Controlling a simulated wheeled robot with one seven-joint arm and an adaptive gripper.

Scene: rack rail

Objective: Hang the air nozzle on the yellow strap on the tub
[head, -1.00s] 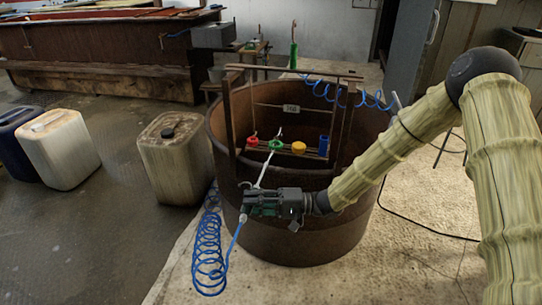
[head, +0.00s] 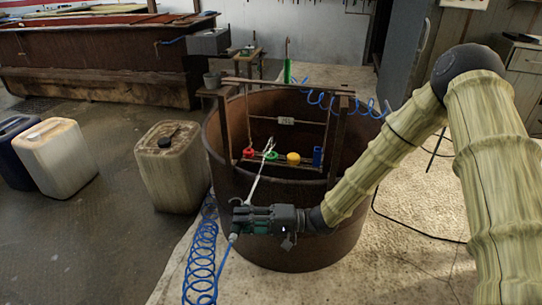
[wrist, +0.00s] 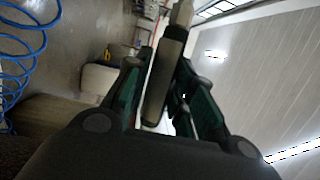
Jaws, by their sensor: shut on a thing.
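My gripper (head: 243,220) is shut on the air nozzle (head: 254,188), low in front of the rusty tub (head: 290,242). The nozzle's thin pale tube points up and away towards the rack over the tub. In the head view its tip overlaps the green piece; I cannot tell whether they touch. In the wrist view the dark handle of the nozzle (wrist: 164,85) sits between the fingers (wrist: 160,95). A yellow round piece (head: 293,158) is on the rack's lower bar, right of the green one. A thin yellowish strip (head: 248,115) hangs at the rack's left; I cannot tell which is the strap.
A red piece (head: 248,153), a green piece (head: 271,156) and a blue cylinder (head: 318,157) share the lower bar. Blue coiled hose (head: 202,262) trails from the nozzle at the left. A dirty canister (head: 168,168) stands left of the tub. A second blue coil (head: 345,103) hangs behind.

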